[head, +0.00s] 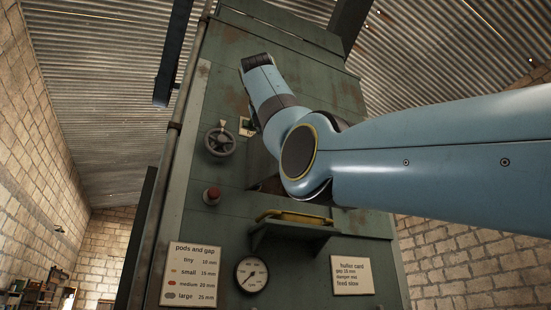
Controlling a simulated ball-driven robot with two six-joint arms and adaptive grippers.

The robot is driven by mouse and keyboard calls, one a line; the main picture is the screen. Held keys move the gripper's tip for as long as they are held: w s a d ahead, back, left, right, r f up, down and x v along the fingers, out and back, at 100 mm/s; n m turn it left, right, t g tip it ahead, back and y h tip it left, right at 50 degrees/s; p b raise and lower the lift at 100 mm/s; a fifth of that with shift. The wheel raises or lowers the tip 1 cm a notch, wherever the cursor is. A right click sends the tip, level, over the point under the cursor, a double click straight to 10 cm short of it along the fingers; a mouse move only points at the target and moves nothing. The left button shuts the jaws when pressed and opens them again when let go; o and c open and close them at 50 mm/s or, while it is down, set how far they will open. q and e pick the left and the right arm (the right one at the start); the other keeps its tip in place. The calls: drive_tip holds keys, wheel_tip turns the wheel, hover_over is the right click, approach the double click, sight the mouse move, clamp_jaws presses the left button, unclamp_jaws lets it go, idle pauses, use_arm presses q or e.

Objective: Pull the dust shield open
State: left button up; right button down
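A green metal cabinet (225,95) fills the middle of the head view. A dark green ledge (262,236) juts from its lower front, with a yellow bar (295,217) along the top. I cannot tell for certain which part is the dust shield. A recess just above the ledge is partly hidden by my blue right arm, which crosses from the right edge and bends up and left in front of the cabinet. No gripper fingers show on it. My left gripper is not in view.
A handwheel (220,141), a red button (212,195) and a round gauge (252,275) stick out on the cabinet's left half. Brick walls stand on both sides.

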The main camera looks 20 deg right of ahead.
drive_tip(key=shift+a+r, duration=0.2)
drive_tip(key=shift+a, duration=0.1)
drive_tip(key=c, duration=1.1)
unclamp_jaws()
drive_tip(key=shift+w+a, duration=0.1)
drive_tip(key=shift+w, duration=0.1)
drive_tip(key=shift+c, duration=0.2)
drive_tip(key=shift+o, duration=0.9)
drive_tip(key=shift+w+a+f, duration=0.2)
drive_tip(key=shift+w+a, duration=0.1)
drive_tip(key=shift+w, duration=0.05)
drive_tip(key=v, duration=1.2)
drive_tip(key=shift+s+d, duration=0.2)
drive_tip(key=shift+d, duration=0.1)
drive_tip(key=shift+s+r, duration=0.1)
